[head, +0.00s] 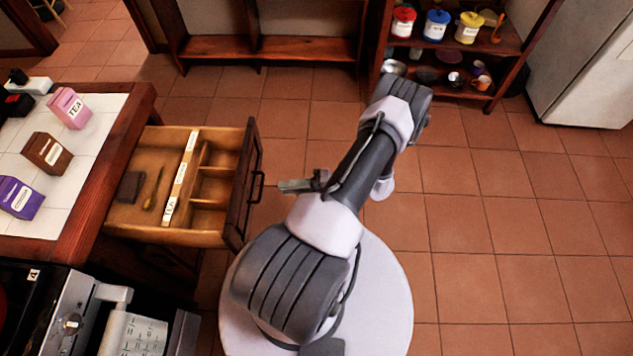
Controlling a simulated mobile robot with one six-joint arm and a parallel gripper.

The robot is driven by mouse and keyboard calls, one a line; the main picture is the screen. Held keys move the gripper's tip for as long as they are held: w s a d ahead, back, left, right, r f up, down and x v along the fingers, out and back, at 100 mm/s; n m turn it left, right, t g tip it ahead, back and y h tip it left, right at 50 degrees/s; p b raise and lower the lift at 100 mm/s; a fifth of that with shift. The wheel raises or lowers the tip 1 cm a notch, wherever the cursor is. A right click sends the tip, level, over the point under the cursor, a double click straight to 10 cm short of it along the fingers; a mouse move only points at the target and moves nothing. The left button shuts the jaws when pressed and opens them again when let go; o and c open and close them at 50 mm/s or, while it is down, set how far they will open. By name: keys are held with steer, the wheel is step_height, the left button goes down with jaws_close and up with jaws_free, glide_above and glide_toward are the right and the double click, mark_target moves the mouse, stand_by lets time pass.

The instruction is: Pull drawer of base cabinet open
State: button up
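The base cabinet's drawer (222,225) stands pulled out at the left, below the tiled wooden counter. Its inside shows, with dividers and small items. Its dark handle (258,187) is on the front panel, which faces right. My gripper (284,186) is just right of the handle, and a small gap shows between them in this view. Only a small grey part of the gripper shows from under my arm. Whether its fingers are apart or together cannot be made out.
The counter (100,190) carries a pink TEA box (69,108), a brown box (47,153) and a purple box (21,198). A stove-like appliance (90,315) is at lower left. Shelves (490,75) and a fridge (590,65) stand behind. The tiled floor at right is clear.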

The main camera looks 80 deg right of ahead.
steer(key=v, duration=0.8)
steer(key=shift+s+p, duration=0.3)
steer(key=shift+p, duration=0.15)
steer(key=shift+r, duration=0.1)
